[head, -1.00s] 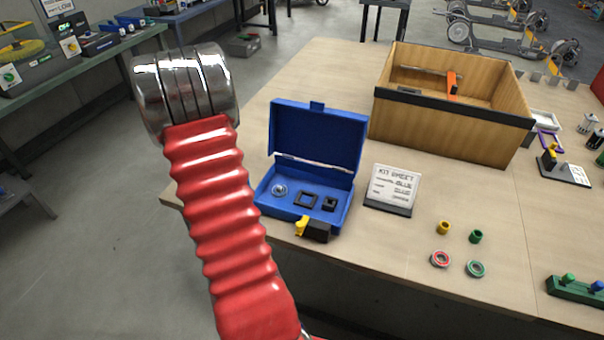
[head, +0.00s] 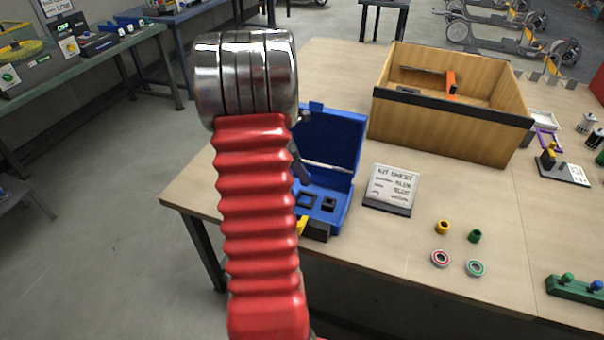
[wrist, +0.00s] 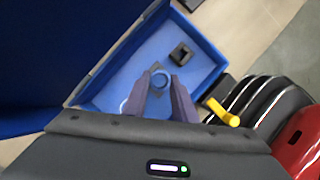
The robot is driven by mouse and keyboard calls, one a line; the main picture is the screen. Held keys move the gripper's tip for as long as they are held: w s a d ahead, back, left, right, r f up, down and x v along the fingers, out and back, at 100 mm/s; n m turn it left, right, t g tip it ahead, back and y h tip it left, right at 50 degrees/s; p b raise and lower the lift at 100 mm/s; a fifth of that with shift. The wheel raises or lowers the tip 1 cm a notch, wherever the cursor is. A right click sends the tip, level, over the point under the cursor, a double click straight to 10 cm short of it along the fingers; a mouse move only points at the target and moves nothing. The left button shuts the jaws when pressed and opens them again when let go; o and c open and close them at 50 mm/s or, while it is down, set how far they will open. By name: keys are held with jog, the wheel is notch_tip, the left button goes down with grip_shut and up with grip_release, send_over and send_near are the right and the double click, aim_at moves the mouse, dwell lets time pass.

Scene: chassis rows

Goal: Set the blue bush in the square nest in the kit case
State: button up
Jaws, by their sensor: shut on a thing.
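The kit case (head: 345,185) stands open on the bench, its lid raised at the back; it also shows in the wrist view (wrist: 205,75). Its floor has a larger dark square frame (head: 308,200) and a smaller dark square nest with a hole (head: 330,204), also in the wrist view (wrist: 182,54). The bush partly hides the larger frame. In the head view my arm hides the bush and the case's left part.
A yellow-handled latch (head: 304,226) sits at the case's front. A sign (head: 393,187) stands right of the case, a wooden crate (head: 440,125) behind it. Yellow (head: 443,227) and green (head: 475,236) bushes and two rings lie at the front right.

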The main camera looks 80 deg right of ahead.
jog(key=shift+f, duration=3)
jog(key=shift+f, duration=1.05)
jog(key=o, duration=1.1)
jog(key=v, duration=1.3)
jog(key=shift+a+r, duration=0.1)
jog(key=shift+r, duration=0.25)
